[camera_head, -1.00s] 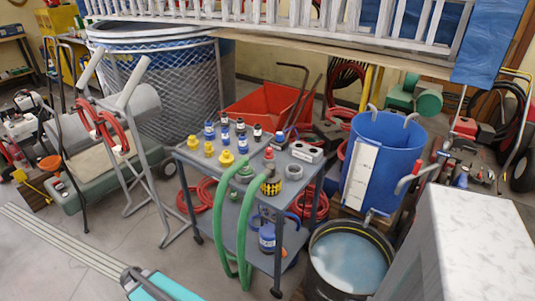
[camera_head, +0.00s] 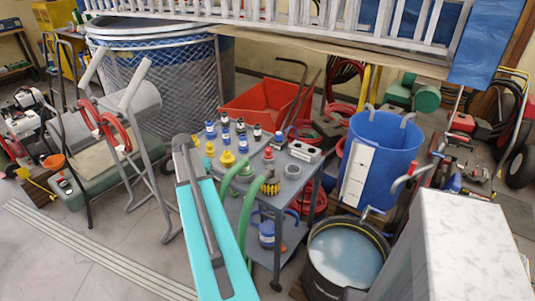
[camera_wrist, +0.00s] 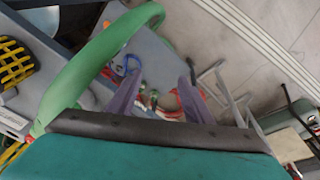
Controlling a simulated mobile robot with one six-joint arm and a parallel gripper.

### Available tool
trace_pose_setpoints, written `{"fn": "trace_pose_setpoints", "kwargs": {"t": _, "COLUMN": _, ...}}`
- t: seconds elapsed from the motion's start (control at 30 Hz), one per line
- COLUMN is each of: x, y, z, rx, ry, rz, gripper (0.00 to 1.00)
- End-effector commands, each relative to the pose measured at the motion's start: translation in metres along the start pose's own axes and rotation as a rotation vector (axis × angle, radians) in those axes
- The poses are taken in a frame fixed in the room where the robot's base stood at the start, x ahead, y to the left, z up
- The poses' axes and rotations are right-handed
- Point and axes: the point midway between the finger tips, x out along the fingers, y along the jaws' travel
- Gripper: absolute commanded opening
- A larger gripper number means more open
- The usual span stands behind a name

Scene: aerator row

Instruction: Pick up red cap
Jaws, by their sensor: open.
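The red cap (camera_head: 268,153) is small and sits on the top of the grey cart (camera_head: 295,172), right of the green hose and behind a yellow and black item. My teal arm reaches up in front of the cart's left side in the head view; I cannot make out the fingers there. In the wrist view my gripper (camera_wrist: 158,95) shows two purple-grey fingers spread apart with nothing held between them. I do not see the red cap in the wrist view.
Green hoses (camera_head: 240,200) loop over the cart's front, and one arcs close to my gripper in the wrist view (camera_wrist: 95,60). Yellow caps (camera_head: 226,159) and several blue bottles stand on the cart top. A blue barrel (camera_head: 388,140) and a dark water tub (camera_head: 345,255) stand right.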

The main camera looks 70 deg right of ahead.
Motion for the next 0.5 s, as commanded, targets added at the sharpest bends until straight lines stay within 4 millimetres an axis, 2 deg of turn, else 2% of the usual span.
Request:
{"fn": "trace_pose_setpoints", "kwargs": {"t": 0.03, "x": -0.019, "y": 0.018, "z": -0.024, "rx": 0.045, "ry": 0.021, "rz": 0.002, "gripper": 0.46}}
{"fn": "trace_pose_setpoints", "kwargs": {"t": 0.2, "x": -0.069, "y": 0.081, "z": -0.085, "rx": 0.193, "ry": 0.084, "rz": 0.012, "gripper": 0.46}}
{"fn": "trace_pose_setpoints", "kwargs": {"t": 0.3, "x": -0.091, "y": 0.123, "z": -0.113, "rx": 0.281, "ry": 0.112, "rz": 0.025, "gripper": 0.46}}
{"fn": "trace_pose_setpoints", "kwargs": {"t": 0.5, "x": -0.117, "y": 0.201, "z": -0.149, "rx": 0.435, "ry": 0.146, "rz": 0.055, "gripper": 0.46}}
